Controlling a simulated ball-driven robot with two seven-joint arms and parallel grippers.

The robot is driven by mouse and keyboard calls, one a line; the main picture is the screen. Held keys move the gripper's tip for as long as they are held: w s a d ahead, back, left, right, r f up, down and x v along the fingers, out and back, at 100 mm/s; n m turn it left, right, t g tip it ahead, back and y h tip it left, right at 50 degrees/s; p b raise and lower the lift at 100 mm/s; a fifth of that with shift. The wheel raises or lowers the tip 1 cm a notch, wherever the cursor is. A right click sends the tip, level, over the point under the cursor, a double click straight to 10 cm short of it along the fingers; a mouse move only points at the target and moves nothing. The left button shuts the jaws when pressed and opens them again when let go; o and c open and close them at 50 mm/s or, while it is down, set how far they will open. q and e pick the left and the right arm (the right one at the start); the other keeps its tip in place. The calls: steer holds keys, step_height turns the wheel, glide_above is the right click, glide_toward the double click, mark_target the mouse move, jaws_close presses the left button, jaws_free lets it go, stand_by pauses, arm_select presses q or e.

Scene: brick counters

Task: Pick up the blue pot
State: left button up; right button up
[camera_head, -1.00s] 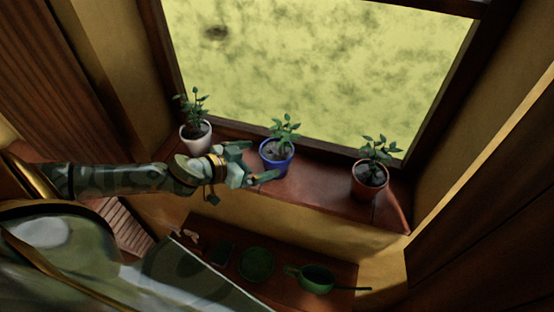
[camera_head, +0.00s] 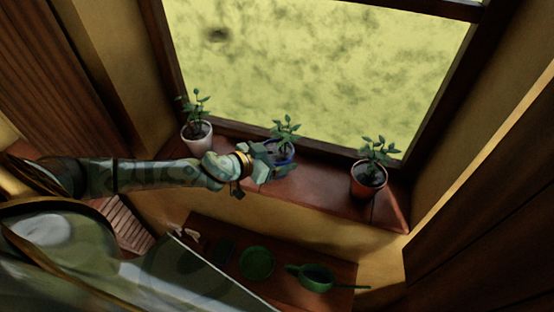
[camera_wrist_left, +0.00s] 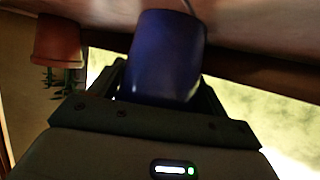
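The blue pot (camera_head: 283,158) holds a leafy green plant and stands on the wooden window sill, between a white pot and a terracotta pot. My left gripper (camera_head: 279,161) reaches it from the left and partly hides it. In the left wrist view the blue pot (camera_wrist_left: 166,55) sits between the two fingers of the left gripper (camera_wrist_left: 162,88), one finger on each side. The fingers look spread around it; I cannot tell whether they touch it. My right gripper is not in view.
A white pot (camera_head: 197,137) with a plant stands on the sill to the left, close behind my left arm. A terracotta pot (camera_head: 368,181) stands to the right. A lower shelf holds a green plate (camera_head: 257,263) and a green pan (camera_head: 317,278). The window is behind.

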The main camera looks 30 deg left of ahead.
arm_select(q)
steer(key=shift+w, duration=0.1)
steer(key=c, duration=0.8)
steer(key=shift+r, duration=0.15)
